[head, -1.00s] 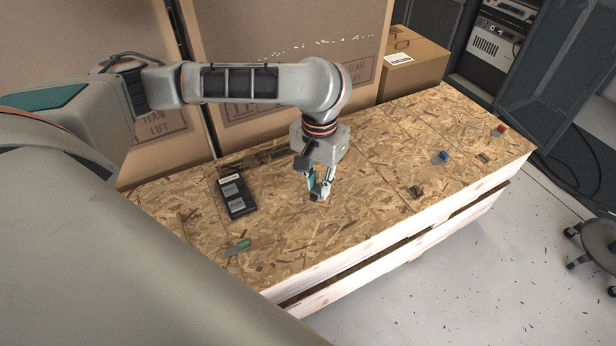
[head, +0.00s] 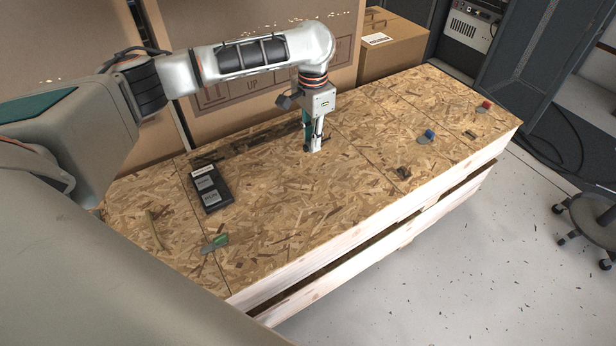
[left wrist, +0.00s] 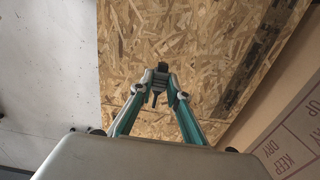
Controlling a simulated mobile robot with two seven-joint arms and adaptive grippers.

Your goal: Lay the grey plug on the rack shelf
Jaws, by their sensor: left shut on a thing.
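My left gripper (head: 312,148) is over the wood-chip board top of the crate, fingers pointing down. In the left wrist view its fingers (left wrist: 157,86) close together on a small dark grey piece, which looks like the grey plug (left wrist: 161,68). In the head view the fingers mostly hide the plug, and I cannot tell whether it touches the board. Part of a dark equipment rack (head: 540,70) stands at the upper right; no bare shelf in it shows clearly. My right gripper is not in view.
On the board top (head: 270,220) lie a black device (head: 209,188), a green-ended piece (head: 216,243), a blue-ended piece (head: 427,136), a red-ended piece (head: 485,106) and a small dark piece (head: 404,172). Cardboard boxes (head: 396,45) stand behind. A stool (head: 590,220) stands on the open floor.

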